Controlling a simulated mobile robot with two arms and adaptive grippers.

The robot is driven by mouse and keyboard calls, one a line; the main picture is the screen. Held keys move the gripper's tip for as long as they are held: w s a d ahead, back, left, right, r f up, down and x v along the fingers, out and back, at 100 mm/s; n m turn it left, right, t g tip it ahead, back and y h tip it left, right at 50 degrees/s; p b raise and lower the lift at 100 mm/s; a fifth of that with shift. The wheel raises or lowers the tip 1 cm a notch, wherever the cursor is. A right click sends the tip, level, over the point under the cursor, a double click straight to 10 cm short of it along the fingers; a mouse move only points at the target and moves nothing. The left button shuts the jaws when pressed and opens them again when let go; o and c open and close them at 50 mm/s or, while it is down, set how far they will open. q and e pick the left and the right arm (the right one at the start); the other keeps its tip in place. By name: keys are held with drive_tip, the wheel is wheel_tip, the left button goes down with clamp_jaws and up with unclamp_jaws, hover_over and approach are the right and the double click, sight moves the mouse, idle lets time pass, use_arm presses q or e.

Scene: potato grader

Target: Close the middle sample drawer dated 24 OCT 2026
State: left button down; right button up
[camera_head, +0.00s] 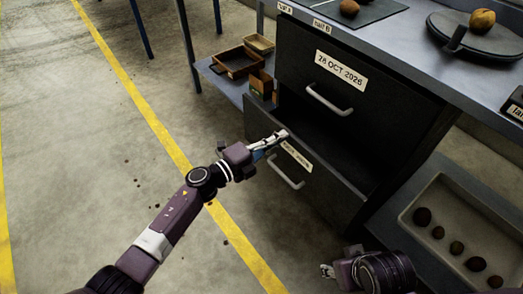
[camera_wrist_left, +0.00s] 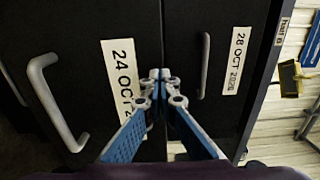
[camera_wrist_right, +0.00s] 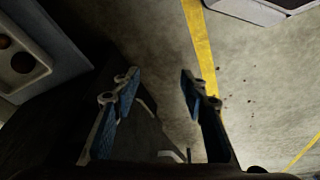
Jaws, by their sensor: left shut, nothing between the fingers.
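The middle drawer (camera_head: 325,192) stands partly pulled out below the top drawer, its dark inside showing. Its handle (camera_head: 287,178) is on the front, and its label is partly covered by my gripper. In the left wrist view the label (camera_wrist_left: 122,80) reads "24 OCT", with the rest hidden by a finger. My left gripper (camera_head: 284,134) is shut and empty at the upper part of this drawer's front; I cannot tell whether it touches. In the left wrist view its fingertips (camera_wrist_left: 159,75) are beside the label. My right gripper (camera_wrist_right: 157,78) is open and empty, low beside the cabinet.
The top drawer (camera_head: 298,50) is labelled "28 OCT 2026". A crate (camera_head: 408,215) with several potatoes stands at the right. The worktop (camera_head: 400,40) carries a round scale-like plate (camera_head: 500,40) with a potato. Small trays (camera_head: 236,62) lie on a shelf behind.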

sight(290, 132)
use_arm(q)
drive_tip(key=b+x, duration=0.2)
drive_tip(key=x, duration=0.4)
drive_tip(key=shift+w+d+f, duration=0.1)
drive_tip(key=shift+w+d, duration=0.1)
drive_tip(key=shift+d, duration=0.05)
drive_tip(key=b+x, duration=0.1)
drive_tip(key=x, duration=0.2)
use_arm(e)
drive_tip(key=w+a+r+t+y, duration=0.1)
drive_tip(key=w+a+r+t, duration=0.1)
drive_tip(key=w, duration=0.5)
drive_tip(key=shift+r+t, duration=0.25)
drive_tip(key=shift+t, duration=0.65)
drive_tip(key=shift+a, duration=0.1)
